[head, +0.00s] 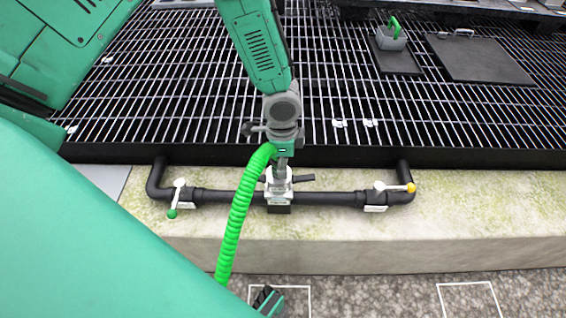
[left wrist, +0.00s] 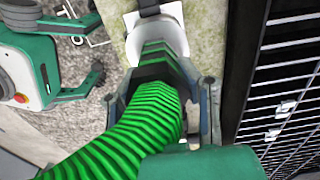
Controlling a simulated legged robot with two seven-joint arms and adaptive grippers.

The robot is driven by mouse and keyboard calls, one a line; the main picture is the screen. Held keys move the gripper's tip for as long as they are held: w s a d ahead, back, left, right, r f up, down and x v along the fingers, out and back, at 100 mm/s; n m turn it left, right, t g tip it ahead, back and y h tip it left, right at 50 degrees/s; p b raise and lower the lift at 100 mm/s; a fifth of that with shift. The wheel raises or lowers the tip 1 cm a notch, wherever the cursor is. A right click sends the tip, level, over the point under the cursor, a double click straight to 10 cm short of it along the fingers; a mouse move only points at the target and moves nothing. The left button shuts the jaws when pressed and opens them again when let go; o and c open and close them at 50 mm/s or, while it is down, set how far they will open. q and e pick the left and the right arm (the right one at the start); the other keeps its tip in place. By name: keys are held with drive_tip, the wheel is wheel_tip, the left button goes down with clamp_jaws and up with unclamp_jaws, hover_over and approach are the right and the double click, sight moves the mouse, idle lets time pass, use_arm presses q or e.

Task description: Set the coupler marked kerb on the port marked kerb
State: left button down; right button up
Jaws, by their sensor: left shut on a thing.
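My left gripper (head: 281,160) comes down from above over the middle of the black pipe manifold (head: 330,198). It is shut on the coupler (left wrist: 165,62) at the end of a green ribbed hose (head: 238,215). Below it is the pale port block (head: 279,186), with a small dark lever on its right. In the left wrist view the coupler is in line with the white port (left wrist: 152,28) and looks close to or touching it; whether it is seated is hidden. Labels are too small to read. My right gripper (left wrist: 92,52) shows apart at left, its fingers spread and empty.
A valve with a green-tipped handle (head: 176,196) is left of the port, and one with a yellow-tipped handle (head: 396,187) right. The concrete ledge (head: 450,225) carries the pipe. Behind is metal grating (head: 180,100) with a dark plate (head: 480,60). White outlines mark the ground.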

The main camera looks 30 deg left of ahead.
use_arm(q)
drive_tip(key=c, duration=1.1)
unclamp_jaws()
drive_tip(key=shift+o, duration=0.2)
wheel_tip(320, 180, up, 12)
